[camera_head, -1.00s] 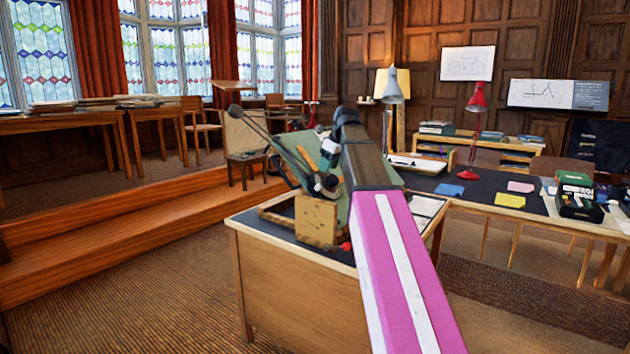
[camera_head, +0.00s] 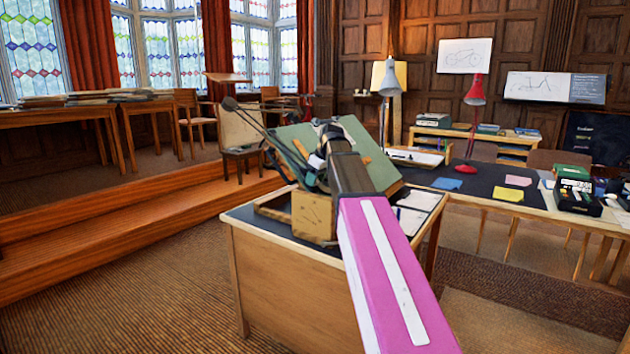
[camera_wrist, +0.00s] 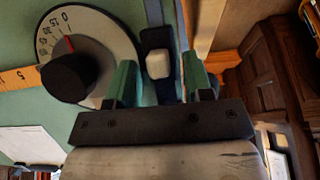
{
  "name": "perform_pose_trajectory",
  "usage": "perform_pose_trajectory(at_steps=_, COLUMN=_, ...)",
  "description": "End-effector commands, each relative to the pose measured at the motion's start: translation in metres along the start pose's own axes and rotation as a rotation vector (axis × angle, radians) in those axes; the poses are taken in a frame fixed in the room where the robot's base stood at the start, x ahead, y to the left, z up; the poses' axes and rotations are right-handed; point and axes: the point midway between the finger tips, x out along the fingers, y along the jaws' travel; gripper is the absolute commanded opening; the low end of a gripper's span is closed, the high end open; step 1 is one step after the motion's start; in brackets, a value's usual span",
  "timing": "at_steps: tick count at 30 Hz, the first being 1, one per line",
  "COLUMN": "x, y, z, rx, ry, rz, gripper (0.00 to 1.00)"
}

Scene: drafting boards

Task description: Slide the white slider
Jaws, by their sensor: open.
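The white slider (camera_wrist: 158,64) is a small rounded block on a dark upright track (camera_wrist: 157,40) in the wrist view. My gripper (camera_wrist: 158,76) is open, with one green finger on each side of the slider. Small gaps show between the slider and both fingers. The track is fixed on or beside the green drafting board (camera_wrist: 105,12). In the head view the tilted green board (camera_head: 368,160) stands on a desk, and my arm covers part of it. I cannot make out the slider for sure there.
A pale dial with a black knob (camera_wrist: 68,77) sits left of the fingers, beside an orange ruler (camera_wrist: 22,78). A wooden box (camera_head: 312,218) stands on the desk's front edge. A second desk with a red lamp (camera_head: 474,92) is to the right.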

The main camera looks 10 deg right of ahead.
Motion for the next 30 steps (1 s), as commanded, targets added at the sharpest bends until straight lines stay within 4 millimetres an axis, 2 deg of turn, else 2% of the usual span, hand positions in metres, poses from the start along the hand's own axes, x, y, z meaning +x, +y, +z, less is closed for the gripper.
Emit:
perform_pose_trajectory(at_steps=11, x=0.006, y=0.0, z=0.0, rx=0.0, ry=0.0, rz=0.001, gripper=0.47)
perform_pose_trajectory(at_steps=14, x=0.006, y=0.0, z=0.0, rx=0.0, ry=0.0, rz=0.0, gripper=0.17)
perform_pose_trajectory(at_steps=15, x=0.006, y=0.0, z=0.0, rx=0.0, ry=0.0, rz=0.0, gripper=0.04)
perform_pose_trajectory(at_steps=16, x=0.006, y=0.0, z=0.0, rx=0.0, ry=0.0, rz=0.0, gripper=0.0)
perform_pose_trajectory(at_steps=20, x=0.006, y=0.0, z=0.003, rx=0.001, ry=0.0, rz=0.0, gripper=0.0)
perform_pose_trajectory(at_steps=23, x=0.011, y=-0.001, z=0.014, rx=0.003, ry=0.0, rz=0.0, gripper=0.0)
perform_pose_trajectory(at_steps=30, x=0.029, y=-0.002, z=0.06, rx=0.003, ry=-0.002, rz=0.0, gripper=0.0)
